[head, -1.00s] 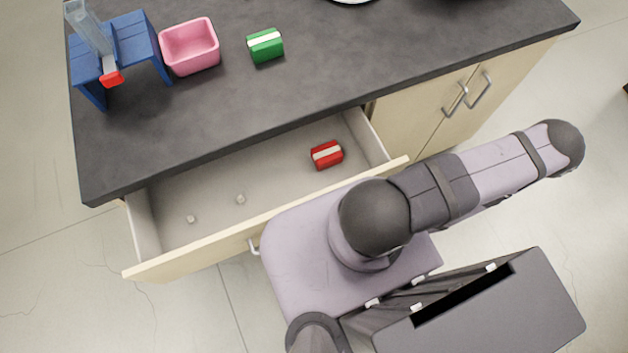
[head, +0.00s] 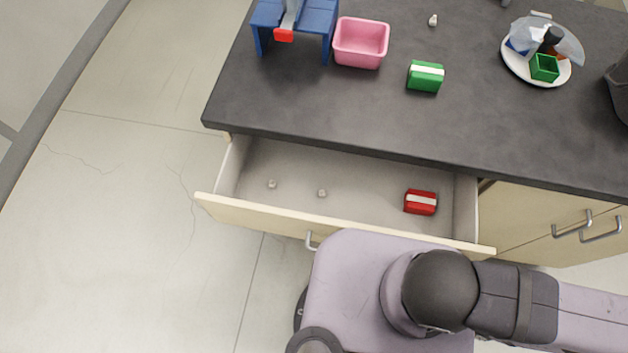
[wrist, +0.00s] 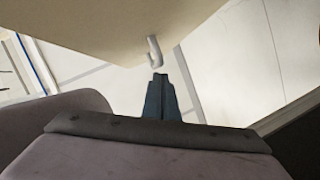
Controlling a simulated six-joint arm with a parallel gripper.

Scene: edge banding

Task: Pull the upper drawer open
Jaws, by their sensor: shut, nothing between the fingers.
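The upper drawer (head: 255,215) stands pulled out from under the dark counter, its inside in plain view in the head view. Its metal handle (head: 312,241) shows on the outer front, partly hidden by my arm. In the wrist view the handle (wrist: 154,52) hangs from the drawer front (wrist: 100,25), just beyond the tips of my gripper (wrist: 160,78). My gripper is shut and empty, and looks apart from the handle. The head view hides my gripper behind my arm.
The drawer holds a red box with a white band (head: 420,202) and two small pale pieces. On the counter (head: 290,110) are a blue stand (head: 318,18), a pink bin (head: 361,43), a green box (head: 425,76) and a loaded plate (head: 512,66). Cabinet doors (head: 540,225) are at right.

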